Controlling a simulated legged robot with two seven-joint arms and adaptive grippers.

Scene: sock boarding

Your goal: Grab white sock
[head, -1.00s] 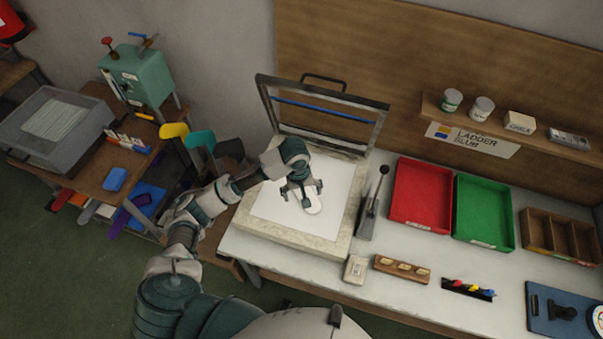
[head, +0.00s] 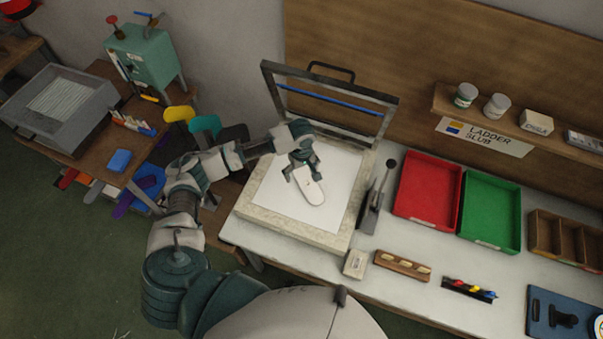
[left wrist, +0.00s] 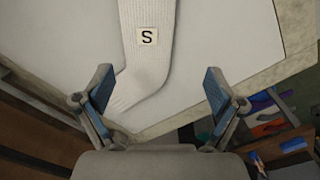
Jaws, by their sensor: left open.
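A white sock (head: 309,187) lies flat on the pale board of the press on the bench. In the left wrist view the sock (left wrist: 148,60) runs from the top edge down to an end between my fingers, and it bears a square label with the letter S (left wrist: 147,36). My left gripper (head: 301,176) is over the upper end of the sock in the head view. In the left wrist view its two fingers (left wrist: 158,92) are spread wide, with nothing between them gripped. My right gripper is not in view.
The press's hinged frame (head: 328,100) stands raised behind the board. A lever (head: 376,196) stands to its right, beside a red tray (head: 428,190) and a green tray (head: 490,210). A side table with a grey bin (head: 60,105) is at the left.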

